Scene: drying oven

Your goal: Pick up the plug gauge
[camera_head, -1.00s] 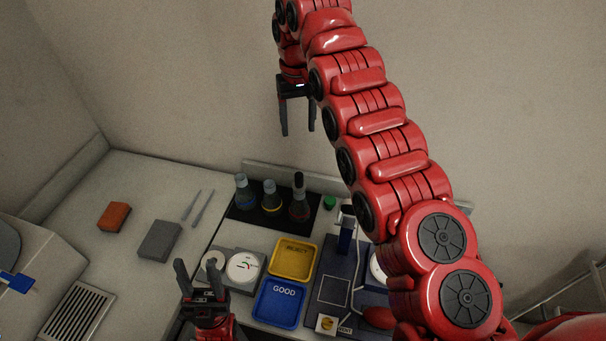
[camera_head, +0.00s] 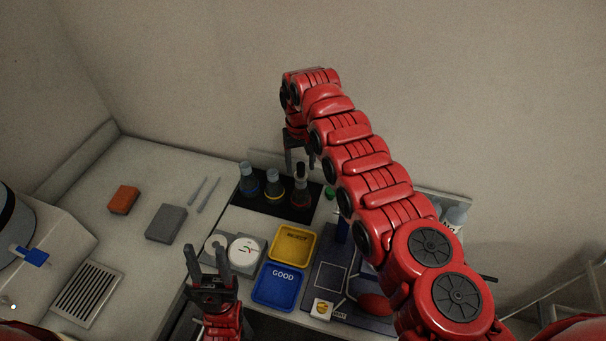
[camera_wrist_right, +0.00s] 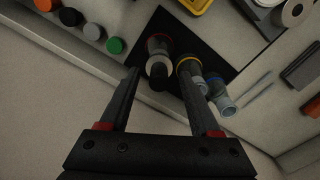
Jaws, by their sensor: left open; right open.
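Three upright pieces stand on a black mat (camera_head: 262,205) at the back of the bench: a blue-grey-topped one (camera_head: 248,178), a yellow-ringed one (camera_head: 273,188) and a dark-topped, red-ringed one (camera_head: 301,190). I cannot tell for certain which is the plug gauge. My right gripper (camera_head: 301,166) is open and empty, above the back right part of the mat. In the right wrist view, the red-ringed piece (camera_wrist_right: 160,48) appears between and beyond the open fingers (camera_wrist_right: 160,72), apart from them; the yellow-ringed piece (camera_wrist_right: 188,68) is by the right finger. My left gripper (camera_head: 207,250) is open and empty at the front.
A yellow tray (camera_head: 308,232) and a blue GOOD tray (camera_head: 299,293) lie in front of the mat. A white dial (camera_head: 244,251) stands left of them. Several capped bottles (camera_wrist_right: 92,32) stand beside the mat. Orange (camera_head: 123,200) and grey (camera_head: 166,223) blocks lie left.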

